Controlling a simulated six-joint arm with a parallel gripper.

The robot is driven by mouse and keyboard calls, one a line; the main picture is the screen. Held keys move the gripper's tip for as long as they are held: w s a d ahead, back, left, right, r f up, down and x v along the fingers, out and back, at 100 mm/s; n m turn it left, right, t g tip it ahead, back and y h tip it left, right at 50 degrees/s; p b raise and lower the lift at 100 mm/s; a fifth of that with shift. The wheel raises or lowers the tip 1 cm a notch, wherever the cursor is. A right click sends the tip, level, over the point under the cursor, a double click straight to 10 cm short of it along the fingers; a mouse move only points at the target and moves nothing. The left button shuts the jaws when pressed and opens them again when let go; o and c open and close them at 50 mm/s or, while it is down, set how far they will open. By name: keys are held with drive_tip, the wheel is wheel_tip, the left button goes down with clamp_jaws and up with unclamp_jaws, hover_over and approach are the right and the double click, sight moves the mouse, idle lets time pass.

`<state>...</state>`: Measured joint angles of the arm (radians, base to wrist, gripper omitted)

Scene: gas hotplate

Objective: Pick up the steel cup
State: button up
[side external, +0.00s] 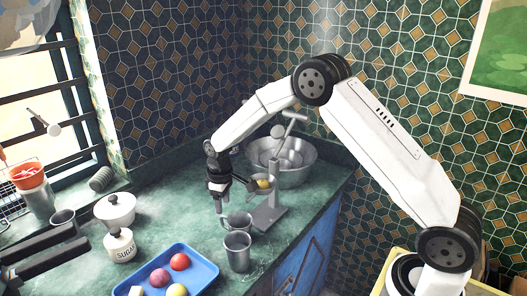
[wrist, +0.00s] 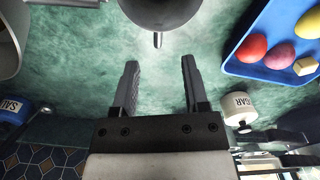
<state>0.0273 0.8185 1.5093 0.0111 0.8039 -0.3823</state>
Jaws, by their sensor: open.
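Two steel cups stand on the green counter: a front cup (side external: 237,252), and a second cup (side external: 238,221) just behind it. Another steel cup (side external: 65,222) stands at the left. My gripper (side external: 220,204) points down beside the rear cup of the pair, close to its rim; I cannot tell whether they touch. In the wrist view my gripper's fingers (wrist: 160,68) are apart with only counter between them. A dark, rounded metal thing (wrist: 158,12) with a short protruding part lies just beyond the fingertips; which object it is, I cannot tell.
A blue tray (side external: 205,266) with coloured balls lies at the front. A sugar pot (side external: 120,246) and a white pot (side external: 115,208) stand left. Counter left of the gripper is clear.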

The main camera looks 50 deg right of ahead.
sight(222, 217)
drive_tip(key=shift+w+f, duration=0.5)
drive_tip(key=shift+w, duration=0.05)
drive_tip(key=shift+f, duration=0.1)
drive_tip(key=shift+f, duration=1.2)
drive_tip(key=shift+f, duration=0.15)
drive_tip(key=shift+f, duration=2.45)
clamp_jaws()
